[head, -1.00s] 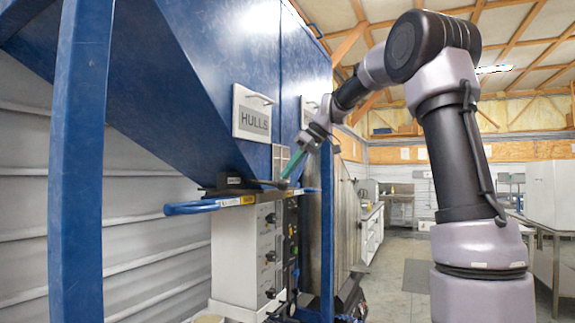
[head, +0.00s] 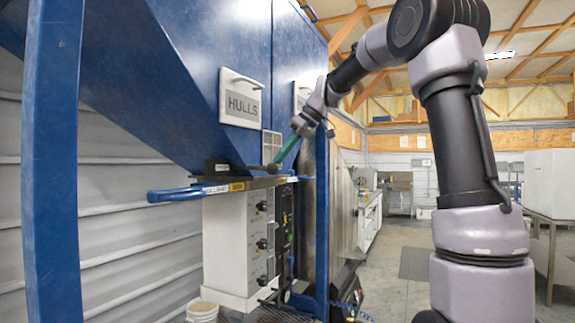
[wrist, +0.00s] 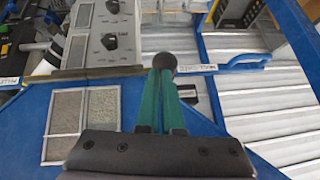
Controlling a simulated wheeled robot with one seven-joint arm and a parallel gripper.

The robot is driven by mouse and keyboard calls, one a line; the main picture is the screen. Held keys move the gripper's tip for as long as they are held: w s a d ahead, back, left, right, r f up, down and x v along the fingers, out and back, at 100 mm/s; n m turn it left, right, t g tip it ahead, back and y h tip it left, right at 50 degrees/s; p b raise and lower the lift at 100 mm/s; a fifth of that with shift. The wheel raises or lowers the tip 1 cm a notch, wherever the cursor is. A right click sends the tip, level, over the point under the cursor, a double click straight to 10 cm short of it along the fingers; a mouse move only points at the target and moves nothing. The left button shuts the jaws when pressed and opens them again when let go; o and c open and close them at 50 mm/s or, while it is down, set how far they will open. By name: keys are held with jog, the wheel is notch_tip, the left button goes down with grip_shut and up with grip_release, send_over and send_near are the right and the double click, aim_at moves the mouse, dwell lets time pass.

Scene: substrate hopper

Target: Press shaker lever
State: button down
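A dark lever with a round black knob (head: 272,168) sticks out under the blue hopper, near the black bracket. The knob also shows in the wrist view (wrist: 165,61), right at my fingertips. My gripper (head: 279,160) reaches down and left to the knob with its green fingers. In the wrist view my gripper (wrist: 161,75) has both green fingers close together, with nothing seen between them. The fingertips look to be at or just above the knob; I cannot tell whether they touch it. Most of the lever's rod is hidden in the wrist view.
The blue hopper (head: 225,75) carries a HULLS sign (head: 242,101). A blue handle (head: 175,194) juts left below it. A grey control box (head: 238,240) with knobs stands beneath. A blue post (head: 53,170) is at left. A white bucket (head: 202,311) sits low down.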

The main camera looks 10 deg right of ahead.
jog(key=s+d+r, duration=0.3)
jog(key=d+r, duration=0.3)
jog(key=d, duration=0.1)
jog(key=shift+s+d, duration=0.2)
jog(key=shift+s, duration=0.15)
jog(key=shift+s, duration=0.1)
dwell(0.6)
jog(key=s+d+f+m+t+h, duration=0.2)
jog(key=s+f+m, duration=0.5)
jog(key=s, duration=0.5)
jog(key=s+d+f+m+t+h, duration=0.1)
jog(key=s+d+f+m+h, duration=0.1)
jog(key=s+f+m, duration=0.5)
jog(key=s+f, duration=0.4)
jog(key=s, duration=0.1)
jog(key=shift+t+h, duration=0.4)
jog(key=shift+s, duration=0.1)
